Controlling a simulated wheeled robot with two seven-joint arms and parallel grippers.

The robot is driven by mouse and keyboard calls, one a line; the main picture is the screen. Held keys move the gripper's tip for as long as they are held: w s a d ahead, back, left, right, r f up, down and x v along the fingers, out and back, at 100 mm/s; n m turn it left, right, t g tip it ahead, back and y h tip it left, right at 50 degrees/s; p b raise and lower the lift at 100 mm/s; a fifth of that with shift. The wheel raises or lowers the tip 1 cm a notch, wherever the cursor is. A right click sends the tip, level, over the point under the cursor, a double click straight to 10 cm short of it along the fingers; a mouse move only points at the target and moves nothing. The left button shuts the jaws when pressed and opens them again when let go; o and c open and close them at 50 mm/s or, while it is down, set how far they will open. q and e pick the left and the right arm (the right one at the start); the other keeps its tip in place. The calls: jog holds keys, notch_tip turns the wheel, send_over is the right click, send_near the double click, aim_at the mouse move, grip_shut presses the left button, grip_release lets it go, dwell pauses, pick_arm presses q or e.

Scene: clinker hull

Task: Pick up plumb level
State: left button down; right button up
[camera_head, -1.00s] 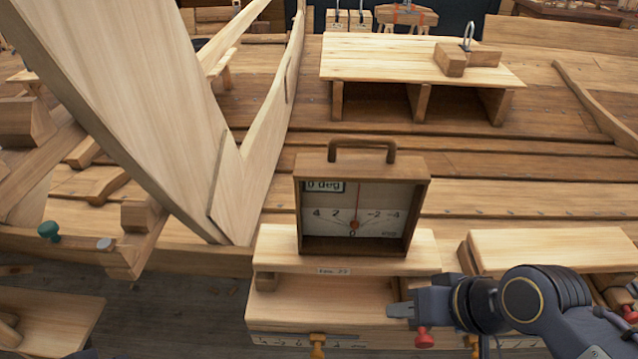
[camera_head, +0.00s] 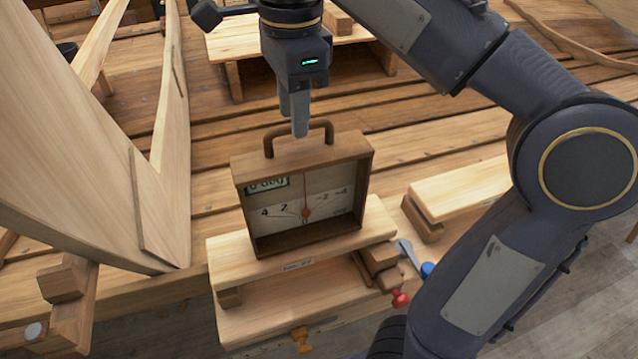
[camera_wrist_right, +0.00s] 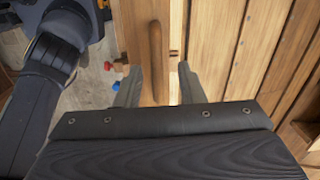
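The plumb level (camera_head: 303,200) is an upright wooden box with a pale dial, a red needle and a small degree display. It stands on a pale wooden block (camera_head: 235,268) in the head view. Its brown loop handle (camera_head: 268,142) rises from the top. My right gripper (camera_head: 299,130) points down over the handle. In the right wrist view its two fingers (camera_wrist_right: 158,88) are apart, with the handle (camera_wrist_right: 156,45) showing between them; whether they touch it cannot be told. My left gripper is not in view.
A pale curved hull plank (camera_head: 60,170) rises at the left. A low wooden bench (camera_head: 235,45) stands behind, partly hidden by my right arm. Another block (camera_head: 460,188) lies to the right. Red (camera_head: 400,299), blue (camera_head: 427,269) and orange (camera_head: 301,336) knobs sit near the level's stand.

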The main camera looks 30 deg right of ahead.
aim_at(304, 148)
jog(key=shift+s+d+f+m, duration=0.2)
jog(key=shift+d+f+m, duration=0.05)
jog(key=shift+d+m, duration=0.05)
jog(key=f, duration=0.7)
jog(key=shift+s+d+f, duration=0.1)
jog(key=shift+d+f, duration=0.05)
jog(key=shift+d, duration=0.1)
grip_shut()
dwell(0.9)
